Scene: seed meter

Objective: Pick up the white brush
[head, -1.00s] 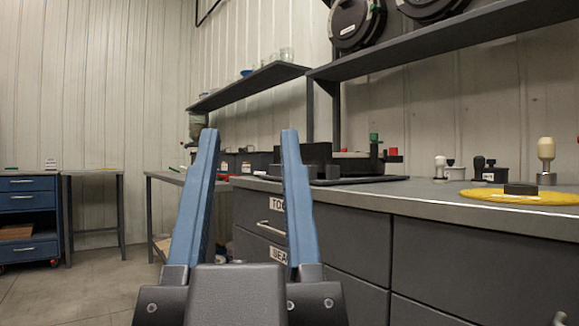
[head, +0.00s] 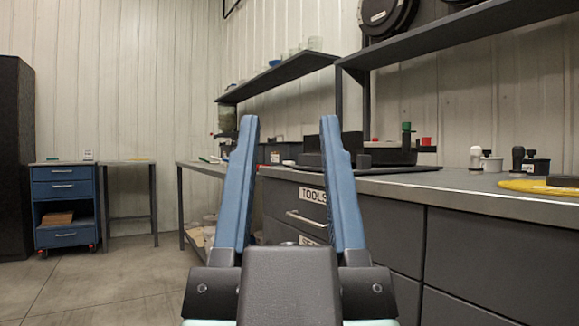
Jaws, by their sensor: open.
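My gripper (head: 290,120) is open and empty. Its two blue fingers point forward in the middle of the head view, in front of the grey drawer counter (head: 385,215). I cannot make out a white brush for certain. A small pale item (head: 205,160) lies on the far bench (head: 186,165), left of my gripper, too small to identify. A small white-topped item (head: 476,157) stands on the counter at the right, well away from my fingers. The fingers hide part of the far bench and the counter.
A black machine (head: 370,155) sits on the counter, right of my fingers. A yellow disc (head: 540,187) lies at the right. Shelves (head: 280,76) hang above. A blue drawer cart (head: 64,205) and a dark cabinet (head: 15,150) stand at the left. The floor (head: 120,285) between is clear.

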